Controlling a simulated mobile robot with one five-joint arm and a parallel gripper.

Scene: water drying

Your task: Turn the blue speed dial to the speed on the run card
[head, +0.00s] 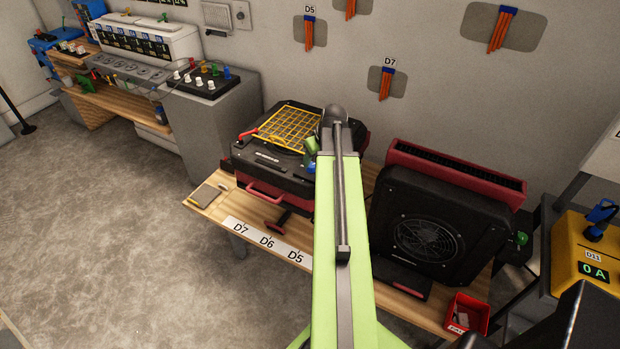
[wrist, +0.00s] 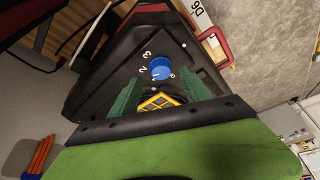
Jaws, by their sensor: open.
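The blue speed dial (wrist: 160,68) sits on the dark sloped panel of a machine in the wrist view, with white numerals beside it; 3 and 2 are legible. I cannot tell which mark it points to. My gripper (wrist: 161,84) is open, its two green fingers spread on either side just short of the dial, with no clear contact. In the head view a bit of the dial (head: 311,168) shows beside my arm, on the black and red machine (head: 268,181) with a yellow grid on top. A small tan board (head: 206,195) lies on the table; I cannot read it or confirm it is the run card.
A wooden table (head: 212,214) carries the machine, D7, D6 and D5 labels (head: 266,242), a second black and red fan unit (head: 435,225) and a red bin (head: 467,314). A yellow unit (head: 585,255) stands right. The floor at left is clear.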

